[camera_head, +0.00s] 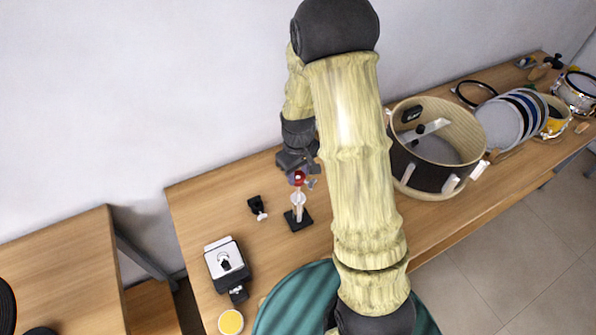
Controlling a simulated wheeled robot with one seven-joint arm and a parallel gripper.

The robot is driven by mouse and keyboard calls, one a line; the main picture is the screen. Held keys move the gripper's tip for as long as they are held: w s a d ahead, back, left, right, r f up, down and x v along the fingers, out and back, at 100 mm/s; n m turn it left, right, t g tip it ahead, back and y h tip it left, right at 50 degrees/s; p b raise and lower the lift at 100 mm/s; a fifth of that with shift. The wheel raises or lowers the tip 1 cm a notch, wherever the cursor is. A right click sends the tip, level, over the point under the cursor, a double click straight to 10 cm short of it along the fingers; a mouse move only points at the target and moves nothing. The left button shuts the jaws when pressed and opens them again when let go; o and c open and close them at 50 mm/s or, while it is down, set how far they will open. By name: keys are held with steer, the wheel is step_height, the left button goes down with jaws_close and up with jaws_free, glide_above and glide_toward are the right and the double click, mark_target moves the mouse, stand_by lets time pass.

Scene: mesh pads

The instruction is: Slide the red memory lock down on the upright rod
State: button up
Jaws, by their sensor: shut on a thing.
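The red memory lock (299,178) is at the upper part of the upright rod (298,212), which stands on a small black square base (297,220) on the table. A pale collar (298,199) sits on the rod below the red lock. My gripper (298,172) points down from above, shut on the red memory lock. My arm comes across the middle of the picture and hides what lies behind it. The fingertips are small here and partly blend with the lock.
A black clamp (258,207) lies left of the base. A grey-and-black box (226,262) and a yellow-topped round tin (230,322) are at the front left. A large open drum shell (436,146) stands right of my arm, with several round pads (500,124) beyond. Bare tabletop (205,205) lies at the left.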

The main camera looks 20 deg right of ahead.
steer(key=b, duration=0.6)
glide_above(299, 201)
steer(key=w, duration=0.1)
steer(key=shift+f, duration=4)
steer(key=shift+s+f, duration=0.35)
steer(key=shift+f, duration=0.15)
steer(key=o, duration=1.1)
steer(key=shift+s, duration=0.1)
steer(key=shift+w+r+b, duration=0.25)
steer(key=shift+r+b, duration=0.1)
step_height(299, 201, up, 18)
steer(key=shift+w+b, duration=0.1)
steer(key=shift+b, duration=1.1)
